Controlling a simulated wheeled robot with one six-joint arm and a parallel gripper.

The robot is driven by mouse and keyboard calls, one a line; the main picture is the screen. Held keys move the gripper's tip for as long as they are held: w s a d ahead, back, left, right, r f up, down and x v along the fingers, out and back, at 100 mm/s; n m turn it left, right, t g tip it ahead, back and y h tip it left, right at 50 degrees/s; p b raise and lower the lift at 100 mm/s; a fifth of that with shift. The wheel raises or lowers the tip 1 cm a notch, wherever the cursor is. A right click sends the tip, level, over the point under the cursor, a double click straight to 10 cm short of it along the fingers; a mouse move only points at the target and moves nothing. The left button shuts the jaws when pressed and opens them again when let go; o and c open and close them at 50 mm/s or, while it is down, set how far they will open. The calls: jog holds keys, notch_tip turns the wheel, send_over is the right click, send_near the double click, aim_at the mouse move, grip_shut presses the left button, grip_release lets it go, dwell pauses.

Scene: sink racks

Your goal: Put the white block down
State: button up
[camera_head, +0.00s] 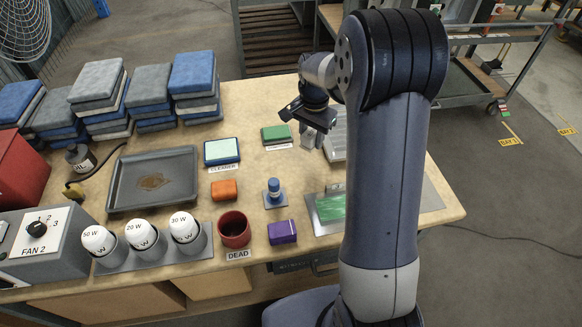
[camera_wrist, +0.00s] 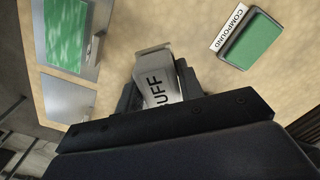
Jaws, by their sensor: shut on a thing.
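My gripper (camera_head: 317,127) is over the back right part of the workbench, right of the green block (camera_head: 276,133). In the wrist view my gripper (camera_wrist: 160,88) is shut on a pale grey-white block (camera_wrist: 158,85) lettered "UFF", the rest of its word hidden. The block shows in the head view (camera_head: 308,138) below the jaws. Its far end stands out past the fingers, with bare wood around it. I cannot tell whether its underside touches the bench. The green block (camera_wrist: 254,42) lies apart from it, beside a "COMPOUND" label.
A green sheet on a metal plate (camera_head: 313,220) lies near the front. A "CLEANER" pad (camera_head: 221,151), orange block (camera_head: 224,190), blue-topped item (camera_head: 274,190), purple block (camera_head: 283,232) and red "DEAD" cup (camera_head: 234,231) stand left. Bare wood (camera_head: 262,165) lies between.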

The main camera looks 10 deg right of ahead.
jog(key=w+a, duration=0.1)
jog(key=a, duration=0.1)
send_over(300, 166)
jog(key=shift+n, duration=0.4)
notch_tip(300, 166, down, 6)
jog(key=shift+w+r, duration=0.1)
jog(key=shift+d+f, duration=0.1)
jog(key=shift+f, duration=1.9)
jog(key=shift+f+b, duration=0.1)
jog(key=shift+b, duration=0.2)
